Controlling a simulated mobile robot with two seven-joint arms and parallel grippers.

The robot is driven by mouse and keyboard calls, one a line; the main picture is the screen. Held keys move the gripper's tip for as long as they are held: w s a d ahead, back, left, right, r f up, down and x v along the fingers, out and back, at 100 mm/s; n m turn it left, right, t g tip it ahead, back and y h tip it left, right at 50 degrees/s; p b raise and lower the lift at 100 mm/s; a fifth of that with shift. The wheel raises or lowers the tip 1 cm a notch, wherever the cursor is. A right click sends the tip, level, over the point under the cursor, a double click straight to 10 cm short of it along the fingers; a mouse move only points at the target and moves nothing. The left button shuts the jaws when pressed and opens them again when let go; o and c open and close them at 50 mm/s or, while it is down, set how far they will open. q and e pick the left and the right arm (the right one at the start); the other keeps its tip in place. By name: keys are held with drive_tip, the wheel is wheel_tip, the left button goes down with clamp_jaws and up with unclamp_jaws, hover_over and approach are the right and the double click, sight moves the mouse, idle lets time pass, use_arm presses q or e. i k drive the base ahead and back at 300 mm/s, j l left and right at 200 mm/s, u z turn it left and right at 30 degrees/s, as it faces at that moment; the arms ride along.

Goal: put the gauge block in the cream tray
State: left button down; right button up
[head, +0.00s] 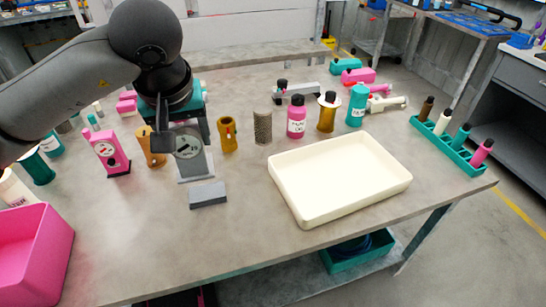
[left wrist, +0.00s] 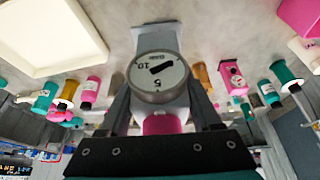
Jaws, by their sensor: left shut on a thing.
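The gauge block (head: 194,164), a grey upright block with a round white dial, is in front of my left gripper (head: 170,137) in the head view. The left wrist view shows the gauge block (left wrist: 160,75) between the two fingers of the left gripper (left wrist: 163,108), which is shut on it. I cannot tell whether its foot touches the table. The cream tray (head: 288,207) is empty and lies to the right, apart from the gauge block. Its edge also shows at the upper left of the left wrist view (left wrist: 88,22). My right gripper is not in view.
A plain grey block (head: 208,194) lies just in front of the gauge block. A brass cylinder (head: 228,134), a mesh cylinder (head: 263,127) and a pink bottle (head: 296,116) stand behind the tray's left side. A pink gauge (head: 112,153) and a pink bin (head: 36,250) are at left.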

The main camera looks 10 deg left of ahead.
sight(332, 172)
drive_tip(key=i+l+u, duration=0.2)
drive_tip(key=i+l, duration=0.15)
drive_tip(key=l, duration=0.3)
drive_tip(key=i+l+u, duration=0.1)
drive_tip(key=l, duration=0.2)
drive_tip(key=i+l+u, duration=0.1)
drive_tip(key=l, duration=0.25)
drive_tip(key=i+l+u, duration=0.1)
drive_tip(key=i+l, duration=0.15)
drive_tip(key=i+l+u, duration=0.1)
drive_tip(key=l, duration=0.4)
